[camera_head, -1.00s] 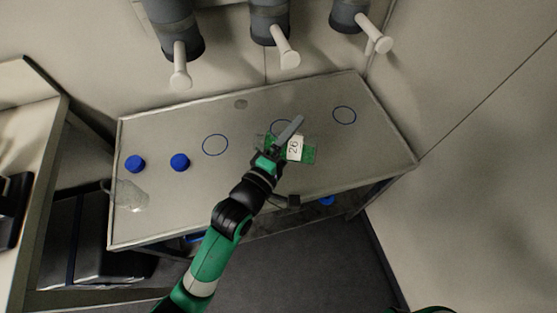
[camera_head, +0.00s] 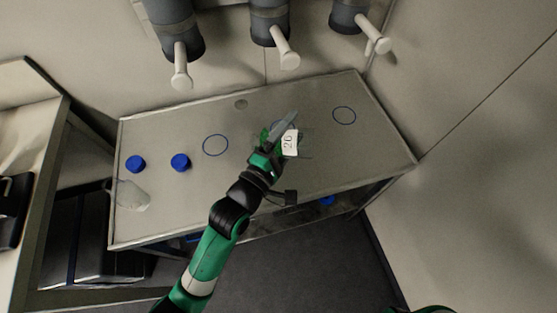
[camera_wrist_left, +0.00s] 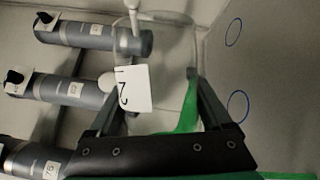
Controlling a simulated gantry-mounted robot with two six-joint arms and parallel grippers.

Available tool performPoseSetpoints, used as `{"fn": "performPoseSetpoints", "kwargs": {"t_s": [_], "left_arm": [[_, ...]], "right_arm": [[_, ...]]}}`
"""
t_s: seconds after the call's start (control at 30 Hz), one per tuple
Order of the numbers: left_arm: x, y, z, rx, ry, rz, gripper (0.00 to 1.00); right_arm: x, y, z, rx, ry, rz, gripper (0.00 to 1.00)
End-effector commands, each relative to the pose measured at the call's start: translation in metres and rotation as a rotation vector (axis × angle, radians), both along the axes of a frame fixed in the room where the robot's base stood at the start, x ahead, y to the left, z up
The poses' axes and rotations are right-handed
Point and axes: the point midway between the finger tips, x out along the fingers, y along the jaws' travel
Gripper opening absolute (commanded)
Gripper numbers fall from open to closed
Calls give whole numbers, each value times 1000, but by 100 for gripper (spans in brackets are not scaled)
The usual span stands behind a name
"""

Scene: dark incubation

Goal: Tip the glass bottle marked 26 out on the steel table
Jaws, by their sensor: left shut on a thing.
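The glass bottle marked 26 is clear, with a white label (camera_head: 289,142). It is in my left gripper (camera_head: 279,142), held over the middle of the steel table (camera_head: 190,205). In the left wrist view the clear bottle (camera_wrist_left: 172,62) stands between the two dark fingers, which are shut on it. Green content shows in it as a slanted patch, so the bottle looks tilted. Its mouth is not clear to see. I cannot tell whether any green is on the table. My right gripper is out of view.
Two blue caps (camera_head: 180,162) and a clear glass item (camera_head: 132,196) are at the table's left. Blue rings (camera_head: 215,145) mark the top. A small round drain-like spot (camera_head: 240,104) is near the back edge. Grey cylinders (camera_head: 268,22) with white handles hang above the back.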

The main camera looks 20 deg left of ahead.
Motion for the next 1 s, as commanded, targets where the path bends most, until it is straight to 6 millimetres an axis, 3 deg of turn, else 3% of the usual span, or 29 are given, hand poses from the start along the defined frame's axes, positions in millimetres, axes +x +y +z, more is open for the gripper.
{"fn": "performPoseSetpoints", "kwargs": {"t_s": [0.57,1.0], "left_arm": [[0,0,2,-14,-4,0,8],[-1,7,13,-170,-27,-1,7]], "right_arm": [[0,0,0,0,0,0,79],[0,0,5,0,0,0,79]]}}
